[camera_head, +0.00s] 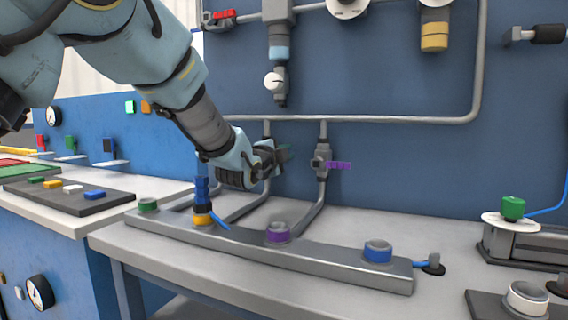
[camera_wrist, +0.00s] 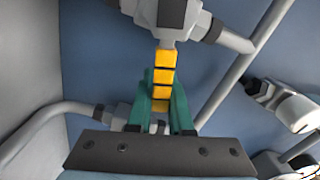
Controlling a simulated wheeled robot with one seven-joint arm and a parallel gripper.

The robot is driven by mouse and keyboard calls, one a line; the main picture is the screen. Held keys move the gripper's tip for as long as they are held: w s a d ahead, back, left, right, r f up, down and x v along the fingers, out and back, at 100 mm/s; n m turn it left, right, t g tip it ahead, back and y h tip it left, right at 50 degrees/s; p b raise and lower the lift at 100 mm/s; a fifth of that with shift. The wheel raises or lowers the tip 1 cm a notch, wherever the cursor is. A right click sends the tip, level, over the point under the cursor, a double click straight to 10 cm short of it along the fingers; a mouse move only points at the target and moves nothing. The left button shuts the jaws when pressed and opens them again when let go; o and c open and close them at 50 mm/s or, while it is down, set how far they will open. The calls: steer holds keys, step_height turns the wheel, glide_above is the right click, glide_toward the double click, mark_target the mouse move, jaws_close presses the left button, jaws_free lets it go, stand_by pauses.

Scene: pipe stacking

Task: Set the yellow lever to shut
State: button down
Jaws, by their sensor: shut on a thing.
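The yellow lever (camera_wrist: 165,58), a segmented bar, shows in the wrist view, running from a grey valve body (camera_wrist: 172,14) at the top down between my fingers. My gripper (camera_wrist: 161,96) has a teal finger on each side of the lever and is shut on it. In the head view my gripper (camera_head: 284,155) is at the left pipe below the wall loop. It hides the yellow lever and most of its valve there.
A purple lever (camera_head: 338,165) sticks out to the right from the neighbouring valve (camera_head: 320,158), close to my gripper. Below is a grey bench (camera_head: 190,262) with a manifold bar (camera_head: 330,262) carrying coloured ports. A blue upright fitting (camera_head: 202,190) stands under my wrist.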

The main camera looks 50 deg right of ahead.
steer(key=shift+s+f+m+b, duration=0.1)
steer(key=shift+f+m+b, duration=0.85)
steer(key=shift+m+b, duration=0.55)
steer(key=c, duration=0.8)
jaws_free()
steer(key=v, duration=0.7)
steer(key=shift+a, duration=0.2)
